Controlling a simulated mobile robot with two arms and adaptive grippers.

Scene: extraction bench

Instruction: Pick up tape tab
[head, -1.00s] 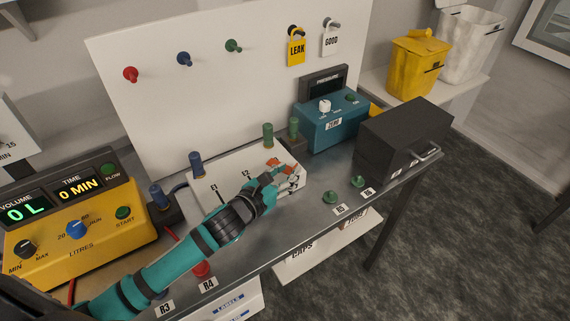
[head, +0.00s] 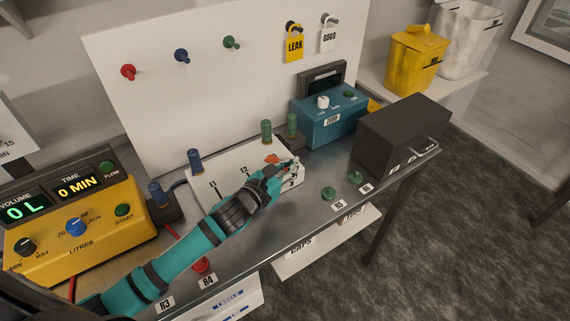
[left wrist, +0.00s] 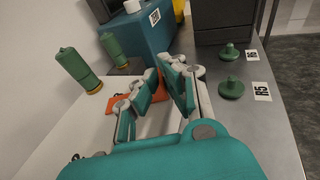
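An orange tab, which I take to be the tape tab (head: 271,158), lies on the far right part of the white box (head: 215,178) on the bench. In the left wrist view the orange tab (left wrist: 119,101) shows beside and behind one finger, partly hidden by it. My left gripper (head: 292,165) is over the box's right end, close to the tab. In the left wrist view my left gripper (left wrist: 166,84) has its fingers apart with a gap between them, and nothing is clearly held. My right gripper is not in view.
Green-topped cylinders (head: 266,132) stand behind the box, and a blue one (head: 195,161) at its back left. A teal unit (head: 331,118) and a dark box (head: 403,138) are to the right. A yellow pump unit (head: 75,235) is left.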

